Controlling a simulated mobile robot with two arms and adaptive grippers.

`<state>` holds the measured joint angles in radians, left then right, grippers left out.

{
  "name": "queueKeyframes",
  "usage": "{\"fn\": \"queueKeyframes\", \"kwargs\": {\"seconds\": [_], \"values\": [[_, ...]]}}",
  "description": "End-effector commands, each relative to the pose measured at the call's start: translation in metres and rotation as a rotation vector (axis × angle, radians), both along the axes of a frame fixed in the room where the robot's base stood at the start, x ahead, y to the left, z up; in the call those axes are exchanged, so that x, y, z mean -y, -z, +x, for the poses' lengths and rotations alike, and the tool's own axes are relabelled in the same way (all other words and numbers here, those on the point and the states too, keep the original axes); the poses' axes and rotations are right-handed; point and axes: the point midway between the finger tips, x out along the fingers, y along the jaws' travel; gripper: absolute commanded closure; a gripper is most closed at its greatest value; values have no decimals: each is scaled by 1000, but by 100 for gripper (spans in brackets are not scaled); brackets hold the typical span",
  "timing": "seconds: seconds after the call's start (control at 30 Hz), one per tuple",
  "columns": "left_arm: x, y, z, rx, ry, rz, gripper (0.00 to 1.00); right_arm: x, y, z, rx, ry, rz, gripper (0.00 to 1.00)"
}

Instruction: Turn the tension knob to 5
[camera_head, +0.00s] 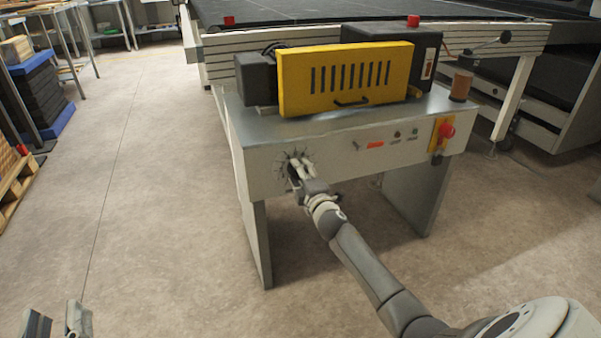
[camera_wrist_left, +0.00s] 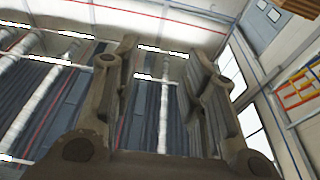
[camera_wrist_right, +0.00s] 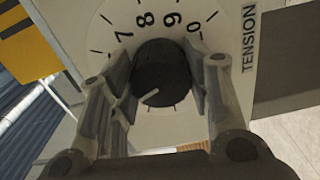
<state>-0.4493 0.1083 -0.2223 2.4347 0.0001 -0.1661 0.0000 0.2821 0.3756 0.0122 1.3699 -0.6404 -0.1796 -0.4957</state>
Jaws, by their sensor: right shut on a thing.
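The tension knob (camera_wrist_right: 163,75) is a dark round knob with a white pointer mark. It sits on a pale dial (camera_wrist_right: 218,20) with black numerals and the word TENSION, which appears turned sideways. My right gripper (camera_wrist_right: 165,88) is shut on the knob, one finger on each side. The pointer mark aims to the lower left in the right wrist view; the numeral there is hidden by a finger. In the head view my right gripper (camera_head: 297,172) covers the knob on the machine's front panel (camera_head: 262,178). My left gripper (camera_head: 57,322) is open and empty, low at the left.
The roller coater has a yellow guard (camera_head: 345,78) on top. An indicator row (camera_head: 375,144) and a red emergency stop (camera_head: 446,131) lie right of the dial. A wooden pallet (camera_head: 14,178) stands at the far left. The floor between is clear.

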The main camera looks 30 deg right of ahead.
Motion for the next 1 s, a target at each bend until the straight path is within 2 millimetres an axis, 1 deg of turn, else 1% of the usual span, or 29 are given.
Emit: {"fn": "queueKeyframes", "kwargs": {"seconds": [0.2, 0.5, 0.73, 1.0], "values": [[-2, 20, 3, -115, -7, 31, 60, 0, 1, 0, 37, 2, 167, 79], [-6, 44, 2, -238, -14, 63, 60, 0, 1, 0, 72, 2, 309, 79], [-7, 52, 2, -278, -17, 73, 60, 0, 2, 0, 81, 2, 352, 79], [-7, 54, 2, -283, -17, 75, 60, 0, 3, 0, 83, 2, 358, 79]]}}
